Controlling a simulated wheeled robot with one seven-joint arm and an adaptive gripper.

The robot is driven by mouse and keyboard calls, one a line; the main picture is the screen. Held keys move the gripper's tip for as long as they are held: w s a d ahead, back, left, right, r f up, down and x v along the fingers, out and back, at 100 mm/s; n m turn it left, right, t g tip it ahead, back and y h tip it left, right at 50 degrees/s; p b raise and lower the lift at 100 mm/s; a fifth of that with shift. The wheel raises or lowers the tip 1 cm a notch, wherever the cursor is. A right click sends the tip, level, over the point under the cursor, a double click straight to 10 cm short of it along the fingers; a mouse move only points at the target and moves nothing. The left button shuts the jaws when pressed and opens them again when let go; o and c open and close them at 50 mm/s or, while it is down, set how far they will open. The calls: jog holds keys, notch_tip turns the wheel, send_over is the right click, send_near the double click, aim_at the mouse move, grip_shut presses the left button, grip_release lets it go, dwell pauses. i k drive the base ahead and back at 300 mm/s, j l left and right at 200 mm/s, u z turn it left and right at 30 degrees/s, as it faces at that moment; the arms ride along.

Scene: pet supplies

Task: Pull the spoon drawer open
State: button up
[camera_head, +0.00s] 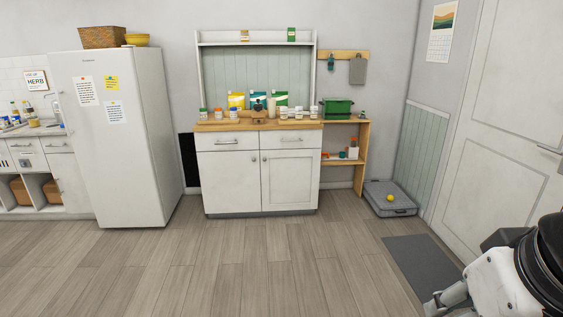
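A white cabinet (232,183) with a wooden top stands against the back wall. It has two drawers side by side, a left drawer (210,141) and a right drawer (310,139), each with a bar handle, and both are shut. Neither shows a label, so I cannot tell which is the spoon drawer. Two shut doors with round knobs are below them. Part of my arm shows at the bottom right, far from the cabinet. My gripper's fingertips are not seen.
Jars and packets stand on the cabinet's wooden top (212,126). A white fridge (140,150) is to the left. The floor before the cabinet is clear.

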aim_at(239, 140)
jog(key=i+j+u, duration=0.3)
jog(key=i, duration=0.2)
jog(key=i+j+u, duration=0.15)
jog(key=i+u, duration=0.15)
jog(key=i, duration=0.2)
jog(key=i+u, duration=0.3)
jog(key=i, duration=0.2)
jog(key=i+z, duration=0.1)
jog(key=i, duration=0.35)
jog(key=i+j+z, duration=0.15)
jog(key=i, duration=0.3)
jog(key=i+j+z, duration=0.1)
jog(key=i, duration=0.35)
jog(key=i+j+z, duration=0.1)
jog(key=i, duration=0.35)
jog(key=i+j+z, duration=0.75)
jog(key=i+l, duration=0.1)
